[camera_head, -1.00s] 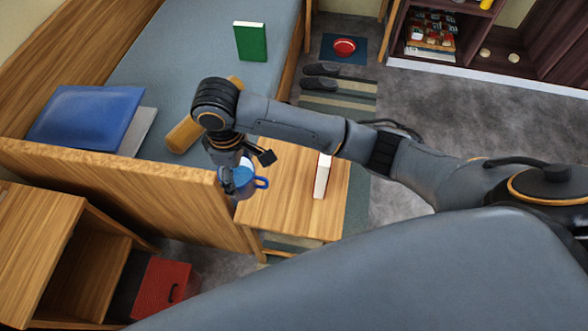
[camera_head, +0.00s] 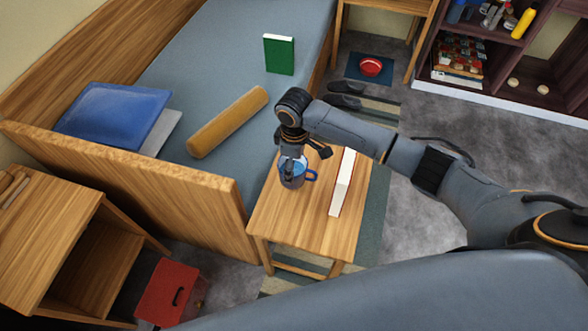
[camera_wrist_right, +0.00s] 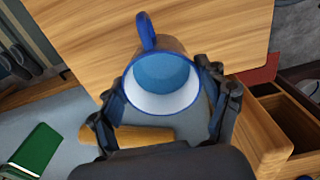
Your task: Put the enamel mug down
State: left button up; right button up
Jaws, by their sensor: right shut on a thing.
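The enamel mug (camera_head: 296,173) is blue outside with a blue handle. It is over the left part of the small wooden side table (camera_head: 283,222). My right gripper (camera_head: 292,167) is shut on it from above. In the right wrist view the mug (camera_wrist_right: 163,84) sits between the two fingers of my right gripper (camera_wrist_right: 168,105), its pale inside and blue bottom facing the camera. I cannot tell whether its base touches the table. My left gripper is not in view.
The bed's wooden footboard (camera_head: 130,185) is close on the left. A tan bolster (camera_head: 228,121) and green book (camera_head: 279,55) are on the bed. The table's front part is bare.

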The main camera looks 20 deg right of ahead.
jog(key=shift+a+f, duration=0.15)
jog(key=shift+f, duration=1.05)
jog(key=shift+s, duration=0.1)
jog(key=shift+f, duration=0.15)
jog(key=o, duration=1.4)
notch_tip(320, 180, up, 12)
jog(key=shift+p, duration=0.4)
